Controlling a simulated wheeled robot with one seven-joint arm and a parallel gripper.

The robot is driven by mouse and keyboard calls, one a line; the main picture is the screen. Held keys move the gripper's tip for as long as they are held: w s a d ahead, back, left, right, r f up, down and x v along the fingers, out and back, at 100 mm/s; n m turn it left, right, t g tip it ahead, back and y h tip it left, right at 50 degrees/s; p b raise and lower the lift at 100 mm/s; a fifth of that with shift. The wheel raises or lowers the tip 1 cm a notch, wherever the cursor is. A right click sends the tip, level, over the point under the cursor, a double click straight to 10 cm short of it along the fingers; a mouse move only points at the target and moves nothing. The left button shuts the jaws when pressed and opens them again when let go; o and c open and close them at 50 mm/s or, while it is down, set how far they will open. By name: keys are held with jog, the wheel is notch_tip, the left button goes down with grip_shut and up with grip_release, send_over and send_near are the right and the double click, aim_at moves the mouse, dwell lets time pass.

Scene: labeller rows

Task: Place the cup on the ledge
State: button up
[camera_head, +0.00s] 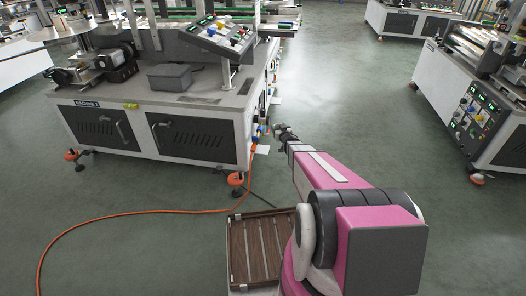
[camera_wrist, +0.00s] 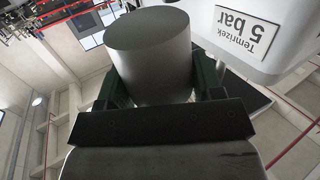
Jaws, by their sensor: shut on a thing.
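A plain grey cylinder, which I take for the cup (camera_wrist: 150,45), is between the dark green fingers of my gripper (camera_wrist: 156,82) in the wrist view. My gripper is shut on it. In the head view my gripper (camera_head: 283,133) is small and dark, at the far end of my pink arm, beside the right side of the labelling machine (camera_head: 198,133). The cup cannot be made out there. I cannot tell which surface is the ledge; the machine has a flat grey top (camera_head: 205,99) with a bare front strip.
An orange cable (camera_head: 130,215) lies on the floor before the machine. A grey box (camera_head: 169,77) and a control panel (camera_head: 218,38) stand on its top. Another machine (camera_head: 475,100) is at right, with open floor between. A white labelled housing (camera_wrist: 255,35) is close in the wrist view.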

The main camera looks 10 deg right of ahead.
jog(key=w+a+f+n+y, duration=0.1)
jog(key=w+f, duration=0.1)
jog(key=f, duration=1)
jog(key=w+f+y, duration=0.1)
jog(key=w+f, duration=0.1)
jog(key=f, duration=1)
jog(key=x, duration=1.7)
jog(key=shift+w+a, duration=0.15)
jog(key=shift+w, duration=0.05)
jog(key=shift+w+a+f, duration=0.1)
jog(key=shift+w+a, duration=0.05)
jog(key=shift+w, duration=0.35)
notch_tip(320, 180, down, 3)
jog(key=shift+s+r, duration=0.1)
jog(key=shift+r, duration=0.05)
jog(key=shift+s+f, duration=0.1)
jog(key=shift+f, duration=0.15)
jog(key=shift+f, duration=0.15)
jog(key=o, duration=0.9)
